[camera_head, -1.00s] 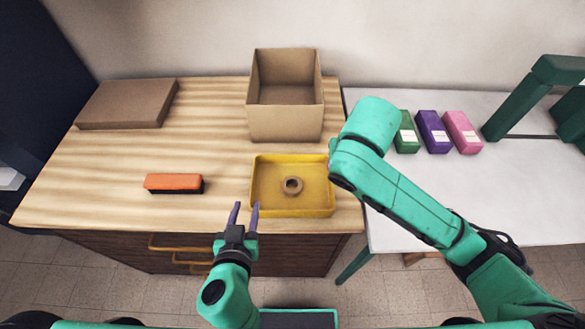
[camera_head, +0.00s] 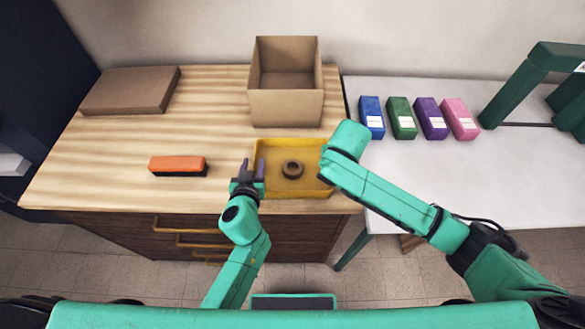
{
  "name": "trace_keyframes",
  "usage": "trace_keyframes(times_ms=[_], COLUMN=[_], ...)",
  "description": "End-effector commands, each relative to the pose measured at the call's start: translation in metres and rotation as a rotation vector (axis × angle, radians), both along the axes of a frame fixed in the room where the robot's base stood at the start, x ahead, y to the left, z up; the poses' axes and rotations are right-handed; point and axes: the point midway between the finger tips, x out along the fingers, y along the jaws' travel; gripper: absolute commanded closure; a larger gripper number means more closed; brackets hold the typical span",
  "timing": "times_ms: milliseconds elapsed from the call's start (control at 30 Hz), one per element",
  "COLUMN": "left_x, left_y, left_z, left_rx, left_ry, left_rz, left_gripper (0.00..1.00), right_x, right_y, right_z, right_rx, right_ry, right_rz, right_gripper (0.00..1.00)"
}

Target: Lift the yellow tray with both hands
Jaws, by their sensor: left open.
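The yellow tray (camera_head: 305,190) lies on the wooden cabinet top near its front right edge. A small brown ring (camera_head: 292,169) sits inside it. My left gripper (camera_head: 253,167) is open at the tray's left wall, with its purple fingertips near that wall; I cannot tell whether they touch it. My right arm reaches to the tray's right side, and its green links hide the right gripper and part of that side.
An open cardboard box (camera_head: 286,107) stands behind the tray. An orange and black brush-like block (camera_head: 178,166) lies to the left, and a flat brown box (camera_head: 130,90) behind it. Several coloured boxes (camera_head: 401,118) stand on the white table (camera_head: 470,180) at right.

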Motion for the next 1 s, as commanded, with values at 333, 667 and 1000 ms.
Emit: trace_keyframes(times_ms=[333, 667, 1000], left_x=[0.0113, 0.0109, 0.0107], left_y=[0.0002, 0.0002, 0.0002], left_z=[-0.0044, -0.0044, -0.0048], left_rx=[-0.001, -0.001, -0.001], left_ry=[0.000, 0.000, 0.001], left_rz=[0.000, 0.000, 0.000], left_gripper=[0.59, 1.00, 1.00], right_x=[0.0047, 0.0046, 0.0042], right_y=[0.0003, 0.0001, 0.0000], right_z=[-0.0109, -0.0108, -0.0110], right_rx=[0.001, 0.001, 0.000], right_ry=[-0.001, -0.001, 0.000], right_rz=[0.001, 0.001, 0.001], right_gripper=[0.59, 1.00, 1.00])
